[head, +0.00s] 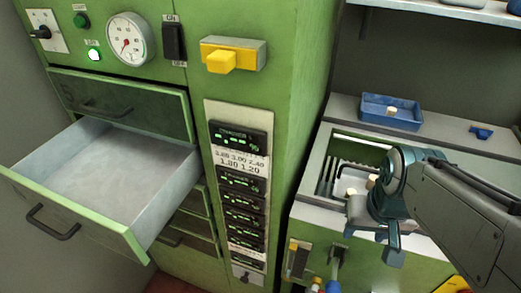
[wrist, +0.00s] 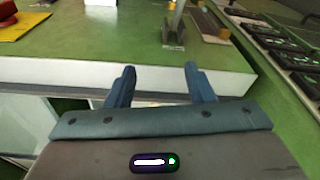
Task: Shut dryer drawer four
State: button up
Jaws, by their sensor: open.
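A green dryer cabinet (head: 295,70) fills the left and middle of the head view. One drawer (head: 110,170) is pulled far out at the left. It has a green front, a dark bar handle (head: 52,224) and grey inner walls, and looks empty. A drawer above it (head: 120,104) is shut, and others below are partly hidden by it. My gripper (head: 372,243) is at the right, in front of the neighbouring green bench and far from the open drawer. In the wrist view my gripper (wrist: 160,82) is open with nothing between its fingers.
The bench (head: 310,213) beside the cabinet has a recessed bin with pale stoppers. A blue tray (head: 375,108) with one stopper and a small blue object (head: 481,131) are behind it. A yellow block handle (head: 222,61) and a display column (head: 240,190) are on the cabinet.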

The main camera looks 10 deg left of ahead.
aim_at(116, 187)
jog(key=u, duration=1.9)
jog(key=k, duration=1.05)
jog(key=u, duration=0.65)
jog(key=i, duration=1.3)
